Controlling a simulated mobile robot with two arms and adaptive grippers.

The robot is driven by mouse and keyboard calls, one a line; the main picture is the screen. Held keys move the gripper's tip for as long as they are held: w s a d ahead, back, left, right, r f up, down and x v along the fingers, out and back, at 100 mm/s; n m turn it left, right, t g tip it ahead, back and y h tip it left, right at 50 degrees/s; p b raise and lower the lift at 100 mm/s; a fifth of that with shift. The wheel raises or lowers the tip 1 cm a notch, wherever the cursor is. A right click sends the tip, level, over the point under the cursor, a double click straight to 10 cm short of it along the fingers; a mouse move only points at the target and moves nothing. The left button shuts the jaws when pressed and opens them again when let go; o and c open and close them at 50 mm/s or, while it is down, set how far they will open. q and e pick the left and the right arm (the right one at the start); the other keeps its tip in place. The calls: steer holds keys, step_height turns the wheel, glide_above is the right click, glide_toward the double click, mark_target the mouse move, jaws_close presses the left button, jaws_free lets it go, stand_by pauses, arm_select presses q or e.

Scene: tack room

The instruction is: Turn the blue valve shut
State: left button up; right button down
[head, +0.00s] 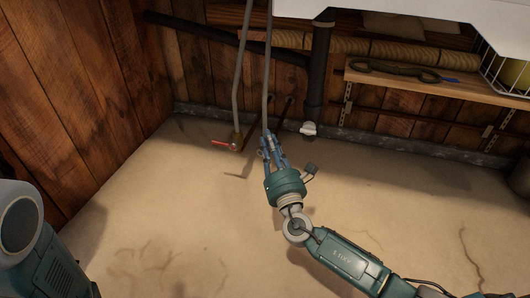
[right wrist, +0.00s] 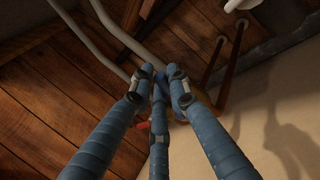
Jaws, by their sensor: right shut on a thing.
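My right gripper (head: 269,138) reaches up to the lower end of the right-hand grey pipe under the white basin. Its blue-grey fingers are closed in on the blue valve. In the right wrist view, a small bit of the blue valve (right wrist: 161,76) shows between the fingertips (right wrist: 160,82); the rest is hidden by the fingers, so its handle angle cannot be told. In the head view the valve is covered by the gripper. My left gripper is out of view.
A red-handled valve (head: 224,145) sits on the left-hand pipe (head: 239,85), close to my right gripper. A black drain pipe (head: 319,70) comes down to the right. A wooden shelf (head: 450,88) holds dark tongs-like tool. The floor (head: 180,220) in front is clear.

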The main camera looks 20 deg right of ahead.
steer(key=shift+s+d+f+m+t+h+b, duration=0.2)
steer(key=shift+f+m+h, duration=0.1)
steer(key=shift+m, duration=0.2)
steer(key=shift+s+d+f+m+t+h+b, duration=0.1)
steer(key=shift+d+f+m+t+h+b, duration=0.15)
steer(key=shift+m, duration=0.25)
steer(key=f+m+h, duration=0.1)
steer(key=m+h, duration=0.2)
steer(key=m, duration=0.1)
steer(key=s+d+f+m+h, duration=0.1)
steer(key=m+h, duration=0.1)
steer(key=m, duration=0.3)
steer(key=f+m+h, duration=0.1)
steer(key=m+h, duration=0.2)
steer(key=m, duration=0.1)
steer(key=shift+s+d+f+m+t+h, duration=0.15)
steer(key=shift+d+f+m+t+h, duration=0.05)
steer(key=shift+d+m+t+h, duration=0.15)
steer(key=c, duration=1.7)
jaws_free()
steer(key=shift+f, duration=0.1)
step_height(320, 180, up, 10)
steer(key=shift+r, duration=0.1)
